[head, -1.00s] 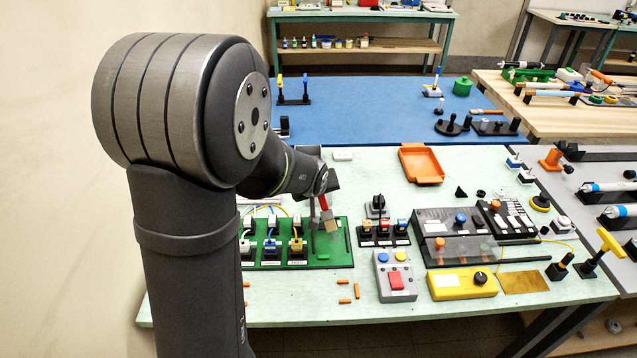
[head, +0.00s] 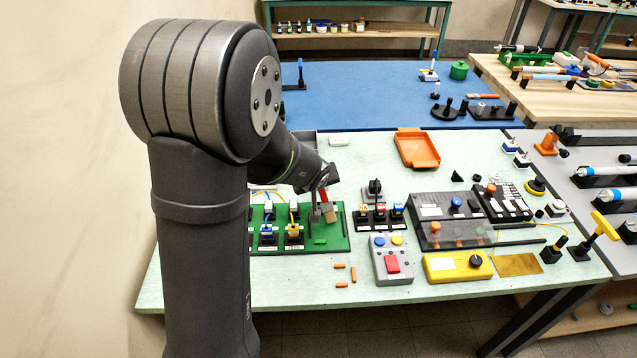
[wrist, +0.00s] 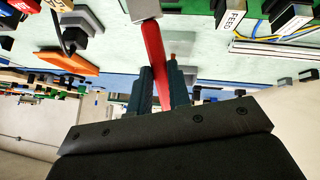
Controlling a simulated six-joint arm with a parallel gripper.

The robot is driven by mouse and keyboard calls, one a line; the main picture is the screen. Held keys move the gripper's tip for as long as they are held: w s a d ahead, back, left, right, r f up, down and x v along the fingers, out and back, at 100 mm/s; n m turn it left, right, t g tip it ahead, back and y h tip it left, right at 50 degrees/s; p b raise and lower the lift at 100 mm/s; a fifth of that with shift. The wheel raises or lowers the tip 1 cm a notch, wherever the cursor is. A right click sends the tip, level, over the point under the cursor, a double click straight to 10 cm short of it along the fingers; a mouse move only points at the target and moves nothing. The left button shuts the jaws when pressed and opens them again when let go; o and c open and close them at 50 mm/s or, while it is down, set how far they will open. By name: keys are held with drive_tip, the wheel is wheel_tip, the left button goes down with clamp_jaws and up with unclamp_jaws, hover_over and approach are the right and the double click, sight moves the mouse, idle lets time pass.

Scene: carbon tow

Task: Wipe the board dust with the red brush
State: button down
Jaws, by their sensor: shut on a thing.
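The red brush has a red handle (head: 324,194) and a pale tan head (head: 330,215). My gripper (head: 316,211) is shut on the handle, over the right part of the green board (head: 335,243). In the wrist view the red handle (wrist: 156,62) runs between my gripper's two dark fingers (wrist: 160,88). The brush head (wrist: 143,10) is cut by the top edge there. I cannot tell whether the bristles touch the board. No dust on the board can be made out. My arm hides the board's left part.
Black holders with coloured connectors (head: 380,215) stand just right of the board. A grey box with a red button (head: 392,264) and a yellow box (head: 457,266) stand in front of them. Orange pieces (head: 340,283) lie nearer. An orange tray (head: 417,150) lies behind.

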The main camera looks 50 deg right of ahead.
drive_tip(key=shift+s+d, duration=0.55)
wheel_tip(320, 180, up, 8)
drive_tip(key=w+a, duration=0.2)
idle(0.4)
drive_tip(key=w+a+r+n+t+y, duration=0.1)
drive_tip(key=w+a+r+n, duration=0.2)
drive_tip(key=w+a+r, duration=0.8)
drive_tip(key=w+a, duration=0.1)
drive_tip(key=a, duration=0.2)
drive_tip(key=shift+a+n+t+y, duration=0.2)
drive_tip(key=shift+n+t+y, duration=0.1)
drive_tip(key=shift+t, duration=0.1)
